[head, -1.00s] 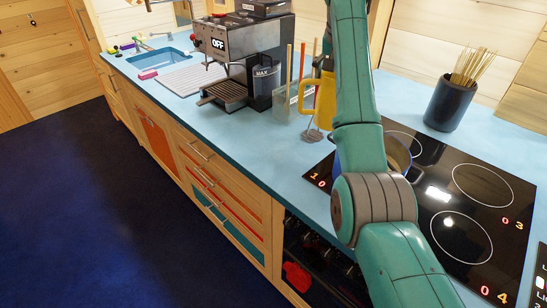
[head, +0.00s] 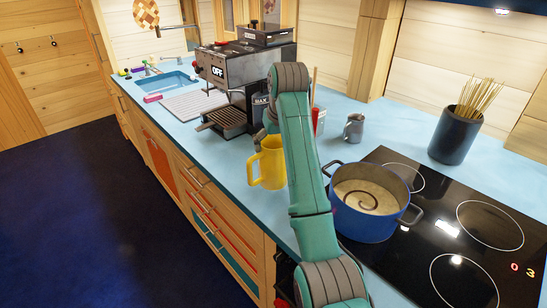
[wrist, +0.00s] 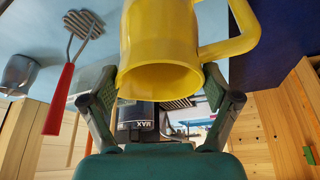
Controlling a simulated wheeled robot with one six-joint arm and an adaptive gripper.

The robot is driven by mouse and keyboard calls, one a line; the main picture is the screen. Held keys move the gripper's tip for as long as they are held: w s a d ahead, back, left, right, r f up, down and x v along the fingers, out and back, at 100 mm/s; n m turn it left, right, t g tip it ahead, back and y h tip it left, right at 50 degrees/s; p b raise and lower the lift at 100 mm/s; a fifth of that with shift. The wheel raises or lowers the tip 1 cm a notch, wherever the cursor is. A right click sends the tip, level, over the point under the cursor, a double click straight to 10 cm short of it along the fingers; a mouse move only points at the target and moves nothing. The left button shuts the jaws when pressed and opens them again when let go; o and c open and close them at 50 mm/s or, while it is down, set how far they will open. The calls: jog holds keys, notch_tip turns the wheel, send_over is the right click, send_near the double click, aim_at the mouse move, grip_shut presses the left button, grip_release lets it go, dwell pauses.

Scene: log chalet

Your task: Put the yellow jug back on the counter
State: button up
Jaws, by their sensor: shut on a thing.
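The yellow jug (head: 271,163) is upright by the front edge of the blue counter (head: 232,158), left of the blue pot. I cannot tell whether its base touches the counter. My gripper (wrist: 160,82) is shut on the jug, one finger on each side near its rim. In the wrist view the jug (wrist: 160,35) shows its open mouth towards me, with its handle to the right. In the head view my arm hides part of the jug's right side and most of the gripper.
A blue pot (head: 366,226) with pale contents stands on the black hob (head: 455,225). Behind the jug are a coffee machine (head: 235,75) and a small metal pitcher (head: 354,127). A dark holder (head: 453,135) of sticks stands at right. Counter left of the jug is clear.

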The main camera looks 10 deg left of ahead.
aim_at(267, 166)
jog(key=shift+f, duration=2.1)
jog(key=o, duration=1.6)
